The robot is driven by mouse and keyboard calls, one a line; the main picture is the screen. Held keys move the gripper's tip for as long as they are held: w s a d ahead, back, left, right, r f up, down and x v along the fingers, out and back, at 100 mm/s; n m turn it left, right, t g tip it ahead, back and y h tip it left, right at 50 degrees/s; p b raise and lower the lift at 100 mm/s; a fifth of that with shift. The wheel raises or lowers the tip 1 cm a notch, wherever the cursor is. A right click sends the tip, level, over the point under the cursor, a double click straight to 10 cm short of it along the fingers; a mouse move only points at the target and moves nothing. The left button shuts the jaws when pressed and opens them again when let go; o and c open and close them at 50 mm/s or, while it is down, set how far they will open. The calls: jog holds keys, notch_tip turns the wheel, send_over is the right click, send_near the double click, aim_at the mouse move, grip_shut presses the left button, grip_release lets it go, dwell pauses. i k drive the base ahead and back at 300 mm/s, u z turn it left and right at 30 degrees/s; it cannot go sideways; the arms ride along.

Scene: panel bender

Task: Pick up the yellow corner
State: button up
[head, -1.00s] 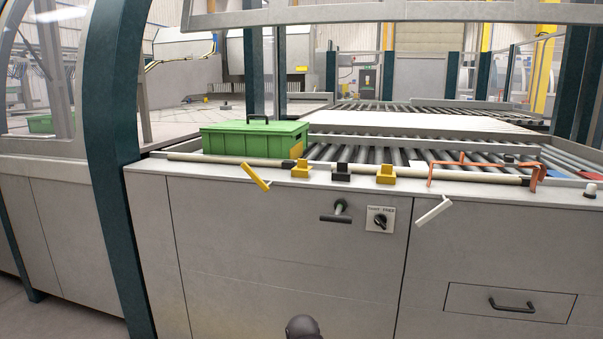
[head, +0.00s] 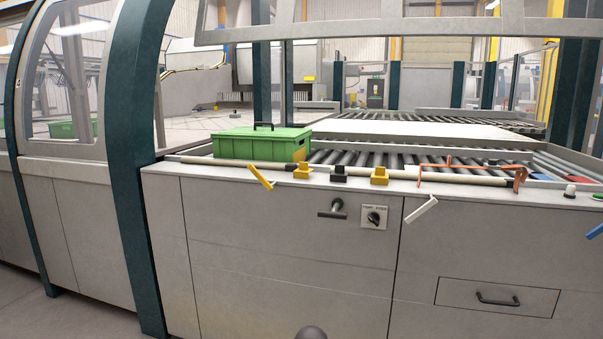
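A thin yellow angled piece (head: 260,178), which looks like the yellow corner, is at the front edge of the machine's top ledge. It slants down to the right over the grey front panel, below the green box. Two small yellow blocks (head: 303,171) and (head: 379,176) sit on the ledge to its right, with a black block (head: 339,173) between them. My gripper is not in view. Only a dark rounded shape, possibly part of my arm, shows at the bottom edge, well below the yellow pieces.
A green lidded box (head: 262,144) stands behind the ledge. A pale bar (head: 400,173) runs along it. A white angled piece (head: 421,208) hangs at the front; an orange bracket (head: 519,178) is farther right. A black T-handle (head: 333,214) and a drawer handle (head: 497,300) stick out.

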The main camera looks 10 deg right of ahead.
aim_at(303, 171)
jog(key=u, duration=0.3)
jog(key=i, duration=0.85)
jog(key=z, duration=0.7)
